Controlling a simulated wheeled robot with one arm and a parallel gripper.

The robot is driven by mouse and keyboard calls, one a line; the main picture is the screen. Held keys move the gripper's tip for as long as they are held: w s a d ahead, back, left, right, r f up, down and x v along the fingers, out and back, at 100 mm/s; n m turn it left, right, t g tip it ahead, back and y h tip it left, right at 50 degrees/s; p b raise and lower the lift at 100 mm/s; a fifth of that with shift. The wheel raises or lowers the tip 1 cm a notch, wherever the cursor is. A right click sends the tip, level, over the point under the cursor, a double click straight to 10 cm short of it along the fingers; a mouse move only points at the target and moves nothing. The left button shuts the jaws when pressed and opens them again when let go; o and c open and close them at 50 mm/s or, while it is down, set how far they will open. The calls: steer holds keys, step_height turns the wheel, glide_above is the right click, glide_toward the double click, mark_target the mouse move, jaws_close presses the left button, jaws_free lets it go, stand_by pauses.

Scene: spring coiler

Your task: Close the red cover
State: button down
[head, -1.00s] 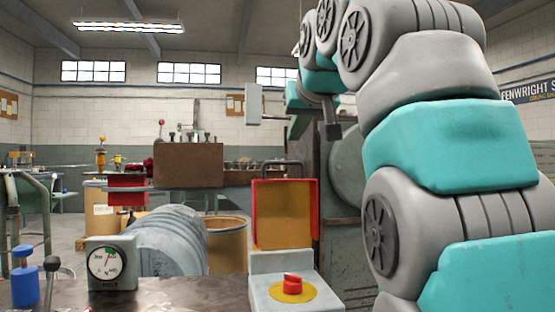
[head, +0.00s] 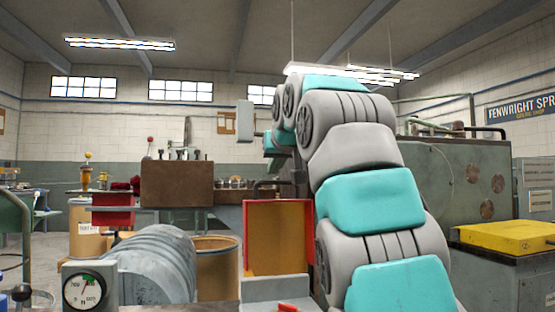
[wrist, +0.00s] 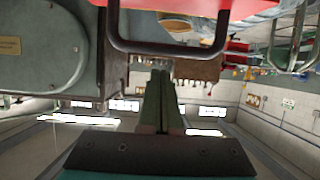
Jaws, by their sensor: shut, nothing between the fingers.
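The red cover (head: 276,238) stands upright and open in the head view, its yellow inside towards the camera. It is on a grey box (head: 262,288) with a red knob (head: 287,308), cut off by the bottom edge. In the wrist view the cover's red edge (wrist: 221,28) shows at the top with a dark loop handle (wrist: 165,48). My gripper (wrist: 160,73) is shut and empty, its fingertips just below the handle in that picture; I cannot tell whether they touch. In the head view my arm passes right of the cover and the fingers cannot be made out.
A dial gauge (head: 84,289) and a large grey ribbed cylinder (head: 152,265) stand left of the cover. A tan drum (head: 217,266) is behind them. A green machine (head: 462,180) and a cabinet with a yellow top (head: 508,236) are at the right.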

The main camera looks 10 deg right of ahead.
steer(key=shift+s+f+b, duration=0.2)
steer(key=shift+s+b, duration=0.1)
steer(key=shift+s, duration=0.55)
steer(key=shift+s+f, duration=0.15)
steer(key=shift+f, duration=0.1)
steer(key=shift+s+f, duration=0.1)
steer(key=shift+s, duration=0.4)
steer(key=shift+s+f, duration=0.25)
steer(key=shift+s, duration=0.05)
steer(key=shift+s+b, duration=0.1)
steer(key=shift+b, duration=0.25)
